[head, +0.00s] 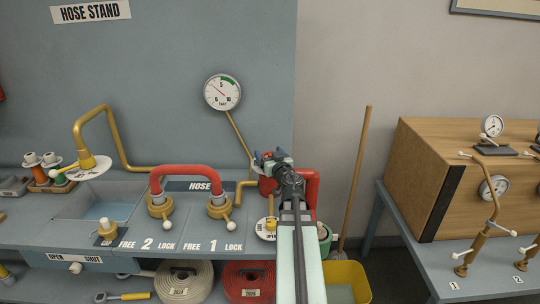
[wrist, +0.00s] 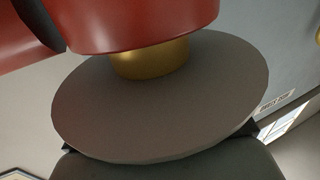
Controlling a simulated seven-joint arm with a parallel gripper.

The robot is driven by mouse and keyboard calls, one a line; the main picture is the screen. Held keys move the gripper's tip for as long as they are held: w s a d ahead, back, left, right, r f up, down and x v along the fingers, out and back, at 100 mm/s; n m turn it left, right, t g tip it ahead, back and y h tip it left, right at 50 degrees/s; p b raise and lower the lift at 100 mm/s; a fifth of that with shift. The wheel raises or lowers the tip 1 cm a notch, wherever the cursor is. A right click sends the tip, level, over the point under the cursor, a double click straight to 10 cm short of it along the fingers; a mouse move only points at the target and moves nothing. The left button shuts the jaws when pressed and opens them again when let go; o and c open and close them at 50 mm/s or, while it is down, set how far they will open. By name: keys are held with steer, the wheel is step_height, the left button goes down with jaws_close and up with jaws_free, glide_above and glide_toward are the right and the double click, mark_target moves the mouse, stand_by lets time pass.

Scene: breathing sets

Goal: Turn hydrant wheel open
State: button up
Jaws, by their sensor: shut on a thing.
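The hydrant is a red pipe (head: 313,186) standing at the right end of the bench in the head view, partly behind my arm. My gripper (head: 272,157) is at its upper left, with a bit of red showing at the fingertips. In the wrist view a flat grey-brown disc, apparently the hydrant wheel (wrist: 150,115), fills the middle. It joins a red body (wrist: 140,22) through a short gold stem (wrist: 150,60). My gripper is shut on the wheel; a dark finger shows below the disc. How far the wheel is turned cannot be told.
A red hose coupling (head: 185,172) arches over two brass valves on the left. A pressure gauge (head: 222,92) stands behind on a brass pipe. A broom handle (head: 355,180) leans right of my arm, above a yellow bin (head: 347,282). A wooden cabinet (head: 450,180) stands farther right.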

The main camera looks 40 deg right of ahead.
mark_target(267, 155)
steer(key=n+y, duration=0.2)
steer(key=y, duration=0.1)
steer(key=n+t+y, duration=0.1)
steer(key=n+y, duration=0.1)
steer(key=y, duration=0.1)
steer(key=shift+w+t+y, duration=0.1)
steer(key=shift+t+y, duration=0.2)
steer(key=n+y, duration=0.4)
steer(key=y, duration=0.1)
steer(key=shift+a+r+y, duration=0.1)
steer(key=shift+a+y, duration=0.1)
steer(key=shift+y, duration=0.1)
steer(key=n+g+y, duration=0.1)
steer(key=y, duration=0.1)
steer(key=n+g+y, duration=0.1)
steer(key=n+y, duration=0.1)
steer(key=n+g+y, duration=0.1)
steer(key=y, duration=0.1)
steer(key=shift+a+g, duration=0.25)
steer(key=shift+g, duration=0.05)
steer(key=shift+s+a+n+g+y, duration=0.15)
steer(key=shift+n+g+y, duration=0.75)
steer(key=shift+y, duration=0.05)
steer(key=shift+s+a+n+g+y, duration=0.1)
steer(key=shift+a+n+g+y, duration=0.05)
steer(key=shift+n+g+y, duration=0.8)
steer(key=o, duration=1)
steer(key=shift+s+a, duration=0.1)
steer(key=shift+c, duration=0.2)
steer(key=shift+r, duration=5)
